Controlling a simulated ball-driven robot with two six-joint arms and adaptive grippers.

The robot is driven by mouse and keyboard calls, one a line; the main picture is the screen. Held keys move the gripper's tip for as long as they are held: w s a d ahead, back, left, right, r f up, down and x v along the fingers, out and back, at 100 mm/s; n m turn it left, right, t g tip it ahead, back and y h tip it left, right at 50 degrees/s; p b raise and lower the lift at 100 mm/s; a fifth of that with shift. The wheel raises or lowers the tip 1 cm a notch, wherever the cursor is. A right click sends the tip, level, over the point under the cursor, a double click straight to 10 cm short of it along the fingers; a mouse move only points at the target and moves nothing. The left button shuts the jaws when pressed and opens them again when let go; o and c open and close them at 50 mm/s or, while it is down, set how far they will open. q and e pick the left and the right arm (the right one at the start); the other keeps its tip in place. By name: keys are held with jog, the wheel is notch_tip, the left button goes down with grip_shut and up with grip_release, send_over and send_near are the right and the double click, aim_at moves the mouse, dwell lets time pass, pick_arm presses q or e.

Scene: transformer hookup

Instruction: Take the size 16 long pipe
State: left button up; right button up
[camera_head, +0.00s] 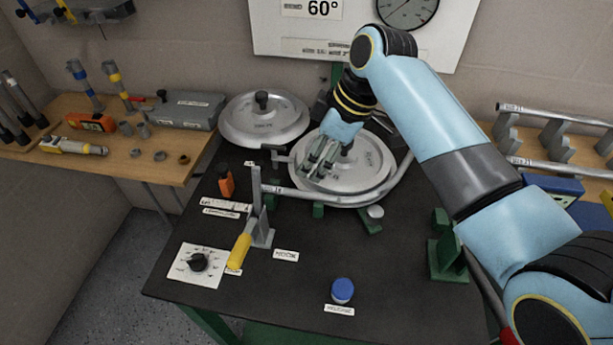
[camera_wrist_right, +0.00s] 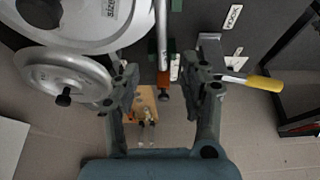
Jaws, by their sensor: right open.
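A grey metal pipe (camera_head: 315,196), with a small label near its left end whose number seems to be 16, lies along the front of the right round shoe (camera_head: 368,165). Toward the right it seems to curve up around the shoe's edge. In the right wrist view the pipe (camera_wrist_right: 162,35) runs between and beyond my fingers, with an orange-brown piece near its end. My right gripper (camera_head: 322,158) is open above the shoe, behind the pipe in the head view; its two fingers (camera_wrist_right: 165,85) are apart and empty. My left gripper is not in view.
A yellow-handled lever (camera_head: 241,250) stands at the pipe's left end. A blue-capped jar (camera_head: 342,290) and a dial (camera_head: 198,262) are at the front. A second round shoe (camera_head: 264,118) is behind left. Labelled pipes (camera_head: 555,116) lie on racks at right.

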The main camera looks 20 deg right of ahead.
aim_at(297, 191)
jog(key=x, duration=0.4)
jog(key=shift+s+a, duration=0.1)
jog(key=shift+s, duration=0.1)
jog(key=shift+w+f, duration=0.1)
jog(key=shift+f, duration=0.1)
jog(key=shift+a+f, duration=0.1)
jog(key=shift+f, duration=0.3)
jog(key=x, duration=0.3)
jog(key=shift+f+p, duration=0.3)
jog(key=shift+f, duration=0.1)
jog(key=shift+w+f, duration=0.1)
jog(key=shift+f, duration=0.2)
jog(key=shift+c, duration=1.4)
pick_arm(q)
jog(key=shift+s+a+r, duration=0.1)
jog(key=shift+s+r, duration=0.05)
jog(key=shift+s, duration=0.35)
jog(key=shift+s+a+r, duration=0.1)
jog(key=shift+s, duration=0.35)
pick_arm(e)
grip_shut()
